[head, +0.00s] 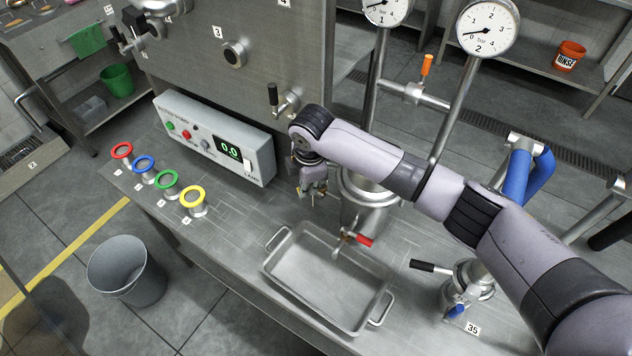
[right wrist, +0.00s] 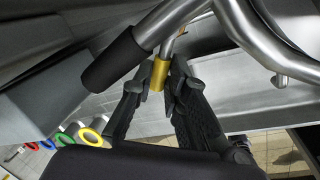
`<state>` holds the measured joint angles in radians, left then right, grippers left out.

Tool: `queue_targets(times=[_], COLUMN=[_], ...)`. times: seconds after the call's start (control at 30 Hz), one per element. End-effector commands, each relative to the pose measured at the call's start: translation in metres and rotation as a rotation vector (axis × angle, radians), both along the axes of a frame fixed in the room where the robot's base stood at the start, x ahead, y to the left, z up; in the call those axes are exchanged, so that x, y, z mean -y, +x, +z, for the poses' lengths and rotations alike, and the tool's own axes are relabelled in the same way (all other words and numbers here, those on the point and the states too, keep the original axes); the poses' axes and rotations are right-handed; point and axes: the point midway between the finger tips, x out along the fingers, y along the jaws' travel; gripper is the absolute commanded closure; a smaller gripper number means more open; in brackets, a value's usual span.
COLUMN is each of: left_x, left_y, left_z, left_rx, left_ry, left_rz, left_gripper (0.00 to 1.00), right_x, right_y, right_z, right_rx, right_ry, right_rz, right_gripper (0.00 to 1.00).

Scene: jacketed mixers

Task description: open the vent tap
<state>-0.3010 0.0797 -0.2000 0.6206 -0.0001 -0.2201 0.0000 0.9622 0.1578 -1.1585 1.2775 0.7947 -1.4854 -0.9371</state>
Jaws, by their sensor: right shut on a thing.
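My right gripper (head: 313,190) reaches down beside the steel tank, behind the tray, with its arm coming in from the right. In the right wrist view the fingers (right wrist: 158,82) are shut around a small yellow sleeve (right wrist: 160,73) on a thin metal stem. A black handle grip (right wrist: 114,60) on a metal rod is close beside it. The yellow sleeve seems to be the tap's handle, but I see no label that names it the vent tap. In the head view the fingers mostly hide it. My left gripper is not in view.
A steel tray (head: 290,240) stands in front, under a red-handled tap (head: 358,239). A control box (head: 215,137) reading 0.0 and several coloured rings, one yellow (head: 193,197), are to the left. Two gauges, one marked 2 (head: 487,27), stand above my arm. A grey bucket (head: 127,270) is on the floor.

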Motion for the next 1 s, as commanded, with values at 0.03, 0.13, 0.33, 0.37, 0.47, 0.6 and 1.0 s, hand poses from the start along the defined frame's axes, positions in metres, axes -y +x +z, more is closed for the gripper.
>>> queue_targets(times=[0.03,0.13,0.33,0.37,0.47,0.6,1.0], left_x=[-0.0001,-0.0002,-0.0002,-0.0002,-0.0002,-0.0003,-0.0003], left_y=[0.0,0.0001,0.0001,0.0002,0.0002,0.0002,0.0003], left_z=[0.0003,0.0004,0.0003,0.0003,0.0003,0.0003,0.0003], left_rx=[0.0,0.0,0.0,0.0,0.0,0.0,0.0], left_ry=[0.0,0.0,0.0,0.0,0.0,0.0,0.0], left_rz=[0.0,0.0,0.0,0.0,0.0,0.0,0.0], left_gripper=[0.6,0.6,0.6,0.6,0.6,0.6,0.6], right_x=[-0.0029,-0.0057,-0.0065,-0.0065,-0.0063,-0.0063,-0.0063], right_y=[0.0007,0.0012,0.0013,0.0013,0.0014,0.0014,0.0009], right_z=[0.0007,0.0005,0.0005,0.0005,0.0005,0.0006,0.0001], right_rx=[0.001,0.002,0.002,0.002,0.002,0.002,0.001], right_ry=[0.001,0.0,0.0,0.0,0.0,0.0,0.0], right_rz=[-0.006,-0.013,-0.016,-0.015,-0.015,-0.015,-0.014], right_gripper=[1.0,1.0,1.0,1.0,1.0,0.8,0.65])
